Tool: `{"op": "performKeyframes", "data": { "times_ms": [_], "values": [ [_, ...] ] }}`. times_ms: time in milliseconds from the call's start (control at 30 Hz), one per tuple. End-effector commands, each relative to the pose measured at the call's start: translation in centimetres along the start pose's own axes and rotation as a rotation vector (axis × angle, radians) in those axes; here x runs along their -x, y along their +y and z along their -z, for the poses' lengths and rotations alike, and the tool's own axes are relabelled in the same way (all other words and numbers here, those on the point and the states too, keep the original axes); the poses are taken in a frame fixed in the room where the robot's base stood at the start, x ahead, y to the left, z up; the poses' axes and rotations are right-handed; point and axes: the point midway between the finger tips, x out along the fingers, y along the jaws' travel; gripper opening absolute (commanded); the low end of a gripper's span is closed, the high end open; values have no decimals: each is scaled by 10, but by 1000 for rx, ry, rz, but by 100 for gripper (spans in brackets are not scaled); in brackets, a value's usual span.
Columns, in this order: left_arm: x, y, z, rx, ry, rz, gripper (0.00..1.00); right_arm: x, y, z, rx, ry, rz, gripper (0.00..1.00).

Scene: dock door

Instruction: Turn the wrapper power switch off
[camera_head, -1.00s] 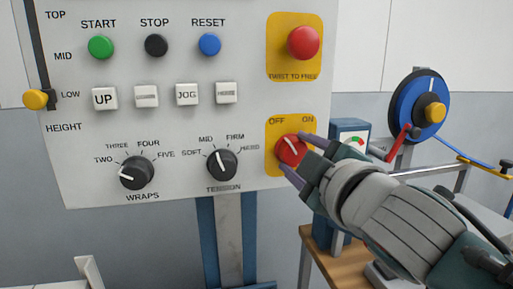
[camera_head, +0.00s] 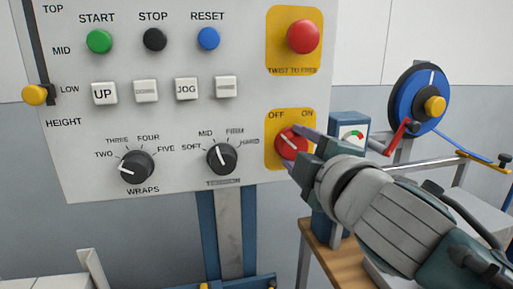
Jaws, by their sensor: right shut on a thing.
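The wrapper power switch is a red round knob (camera_head: 290,143) on a yellow plate (camera_head: 274,118) at the lower right of the control panel, marked OFF at left and ON at right. Its white pointer line slants up and left, toward OFF. My right gripper (camera_head: 295,148) comes in from the lower right and is shut on the knob, one finger above and one below. The fingers hide part of the knob's right side. My left gripper is not in view.
A red push button (camera_head: 303,37) sits above the switch. The TENSION dial (camera_head: 221,158) and WRAPS dial (camera_head: 136,167) are to the left. A blue wheel (camera_head: 418,100) with a red crank and a gauge box (camera_head: 350,128) stand at the right, behind my arm.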

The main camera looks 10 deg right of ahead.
Motion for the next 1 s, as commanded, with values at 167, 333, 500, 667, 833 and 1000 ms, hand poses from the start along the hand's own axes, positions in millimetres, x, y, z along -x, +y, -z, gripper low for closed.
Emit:
{"op": "performKeyframes", "data": {
  "times_ms": [167, 333, 500, 667, 833, 1000],
  "values": [
    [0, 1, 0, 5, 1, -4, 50, 0, 0, 0, 3, 0, 1, 72],
    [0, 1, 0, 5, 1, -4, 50, 0, 0, 0, 2, 0, 1, 88],
    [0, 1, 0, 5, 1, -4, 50, 0, 0, 0, 1, 0, 1, 88],
    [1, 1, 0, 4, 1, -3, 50, 6, -1, 0, 1, 0, 2, 88],
    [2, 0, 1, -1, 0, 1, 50, 31, -1, 0, -1, 1, 3, 88],
    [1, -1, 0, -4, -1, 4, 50, 64, -2, 0, 0, 1, 4, 88]
  ]
}}
